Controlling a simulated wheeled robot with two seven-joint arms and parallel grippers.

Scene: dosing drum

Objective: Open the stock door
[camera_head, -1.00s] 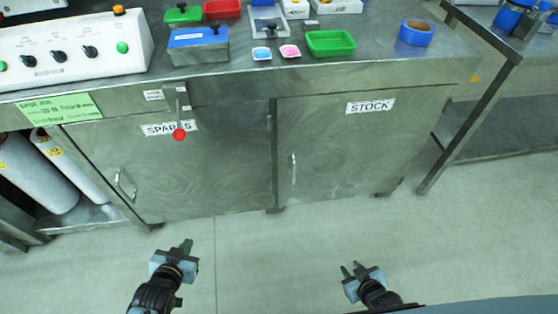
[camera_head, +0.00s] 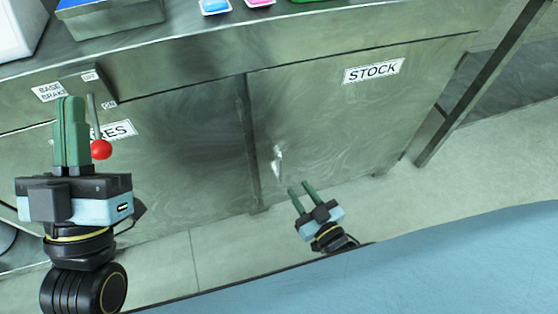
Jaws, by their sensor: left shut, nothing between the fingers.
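The stock door (camera_head: 340,120) is a grey metal cabinet door with a white STOCK label (camera_head: 374,71). It looks shut. Its silver handle (camera_head: 278,161) is upright near the door's left edge. My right gripper (camera_head: 300,188) is open and empty, just below and right of the handle in the picture, apart from it as far as I can tell. My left gripper (camera_head: 70,102) is shut and empty, raised in front of the spares door (camera_head: 180,150) and covering part of its label.
A lever with a red knob (camera_head: 101,149) hangs by the BASE BRAKE label (camera_head: 48,92), close beside my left gripper in the picture. The worktop (camera_head: 200,45) holds a blue-topped box (camera_head: 110,18) and small trays. A table leg (camera_head: 480,85) stands at right. Floor below the doors is clear.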

